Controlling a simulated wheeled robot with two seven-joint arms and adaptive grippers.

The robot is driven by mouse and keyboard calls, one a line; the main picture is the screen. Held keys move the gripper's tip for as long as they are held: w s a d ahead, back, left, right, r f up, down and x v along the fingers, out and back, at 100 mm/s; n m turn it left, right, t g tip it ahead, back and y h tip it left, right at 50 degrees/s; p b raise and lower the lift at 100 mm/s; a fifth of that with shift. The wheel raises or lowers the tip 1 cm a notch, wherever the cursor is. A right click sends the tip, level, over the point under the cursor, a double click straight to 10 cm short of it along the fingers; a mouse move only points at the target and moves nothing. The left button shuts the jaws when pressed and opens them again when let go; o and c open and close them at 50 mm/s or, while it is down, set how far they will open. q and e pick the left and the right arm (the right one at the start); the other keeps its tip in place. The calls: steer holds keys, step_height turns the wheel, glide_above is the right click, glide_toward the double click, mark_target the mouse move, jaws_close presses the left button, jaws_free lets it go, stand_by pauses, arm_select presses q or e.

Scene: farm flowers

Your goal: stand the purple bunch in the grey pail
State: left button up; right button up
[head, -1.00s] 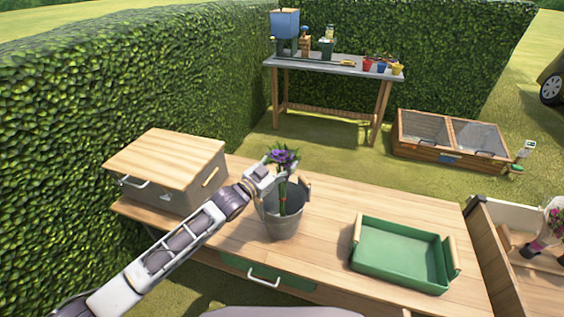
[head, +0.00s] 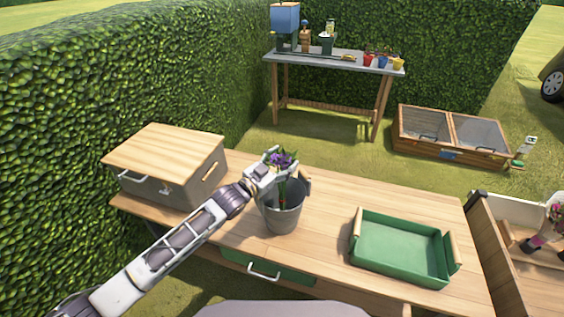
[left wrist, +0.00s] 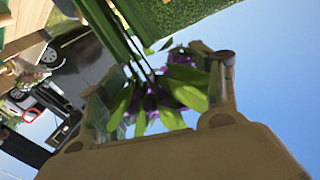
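The grey pail (head: 284,219) stands upright on the wooden table, left of the green tray. The purple bunch (head: 282,157) is upright with its green stems going down into the pail's mouth; the lower stem ends are hidden by the pail wall. My left gripper (head: 284,186) is over the pail, its fingers spread on either side of the bunch. In the left wrist view the purple blooms and leaves (left wrist: 165,92) lie between the two fingers, which stand well apart with gaps beside the bunch. My right gripper is not in view.
The green tray (head: 398,248) is empty at the right of the table. A wooden-lidded box (head: 168,168) stands at the left. Free tabletop lies between pail and tray. A workbench (head: 335,63) with colored pots stands behind, before the hedge.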

arm_select(q)
steer(key=shift+o, duration=1.1)
steer(key=shift+f, duration=0.1)
steer(key=shift+s+a, duration=0.15)
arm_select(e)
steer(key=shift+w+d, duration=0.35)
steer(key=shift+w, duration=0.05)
arm_select(q)
steer(key=shift+v, duration=0.8)
steer(key=v, duration=1)
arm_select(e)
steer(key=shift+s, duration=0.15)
arm_select(q)
steer(key=shift+s, duration=0.1)
